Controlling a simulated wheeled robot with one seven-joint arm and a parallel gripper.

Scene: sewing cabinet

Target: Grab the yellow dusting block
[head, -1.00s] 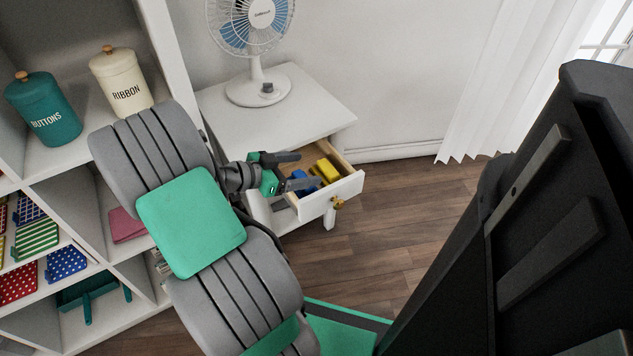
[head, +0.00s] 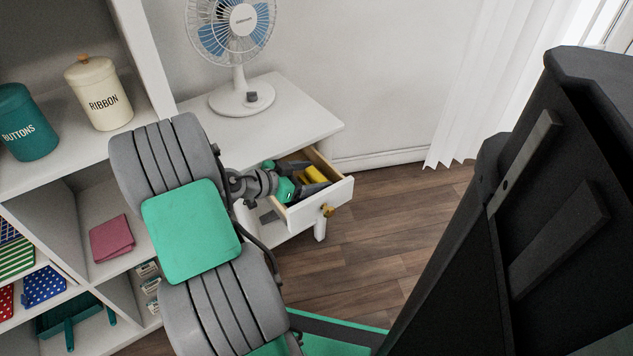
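The yellow dusting block (head: 317,174) lies inside the open drawer (head: 325,201) of the small white cabinet, in the head view. My gripper (head: 309,177) reaches into the drawer from the left. Its dark fingers are apart, one on the far side and one on the near side of the block's left end. I cannot tell whether either finger touches the block. The fingers and the green gripper body hide part of the drawer's inside.
A white fan (head: 240,96) stands on the cabinet top (head: 290,107). A white shelf with a cream ribbon tin (head: 101,98) and a teal buttons tin (head: 24,125) stands to the left. The wooden floor (head: 400,205) right of the drawer is clear.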

